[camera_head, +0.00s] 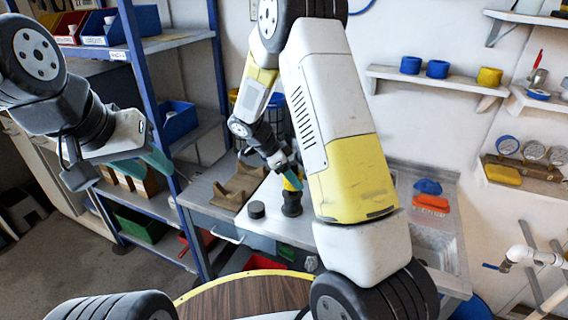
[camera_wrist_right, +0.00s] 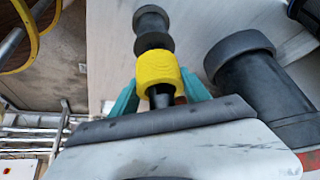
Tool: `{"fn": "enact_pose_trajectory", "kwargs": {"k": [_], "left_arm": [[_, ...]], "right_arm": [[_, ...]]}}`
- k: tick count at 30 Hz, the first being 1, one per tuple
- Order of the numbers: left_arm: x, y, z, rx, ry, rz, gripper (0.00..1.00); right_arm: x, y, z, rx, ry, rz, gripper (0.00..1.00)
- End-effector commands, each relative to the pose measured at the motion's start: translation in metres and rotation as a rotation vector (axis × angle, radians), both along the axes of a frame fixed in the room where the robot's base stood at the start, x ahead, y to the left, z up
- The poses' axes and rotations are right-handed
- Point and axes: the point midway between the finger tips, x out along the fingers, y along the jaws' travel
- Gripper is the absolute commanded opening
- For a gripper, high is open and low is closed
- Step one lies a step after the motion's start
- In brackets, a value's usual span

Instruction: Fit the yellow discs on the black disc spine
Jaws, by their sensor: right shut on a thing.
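My right gripper (camera_wrist_right: 157,90) is shut on a yellow disc (camera_wrist_right: 157,68), with one teal finger on each side of it. The black disc spine (camera_wrist_right: 151,20) runs in line with the disc. Dark parts show on both sides of the yellow disc, which looks to be around the spine, but I cannot tell how far it is seated.
A short black cylinder (camera_head: 257,209) stands left of the spine; a large black cylinder shows in the right wrist view (camera_wrist_right: 255,82). A blue shelf rack (camera_head: 145,95) is at the left, a sink (camera_head: 425,235) at the right.

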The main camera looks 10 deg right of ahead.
Motion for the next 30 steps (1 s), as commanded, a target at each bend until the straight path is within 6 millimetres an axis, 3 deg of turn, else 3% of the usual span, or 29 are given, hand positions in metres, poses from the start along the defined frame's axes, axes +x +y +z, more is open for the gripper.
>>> {"fn": "enact_pose_trajectory", "kwargs": {"k": [30], "left_arm": [[0.0,0.0,0.0,0.0,0.0,0.0,0.36]], "right_arm": [[0.0,0.0,-0.03,0.0,0.001,0.001,0.14]]}}
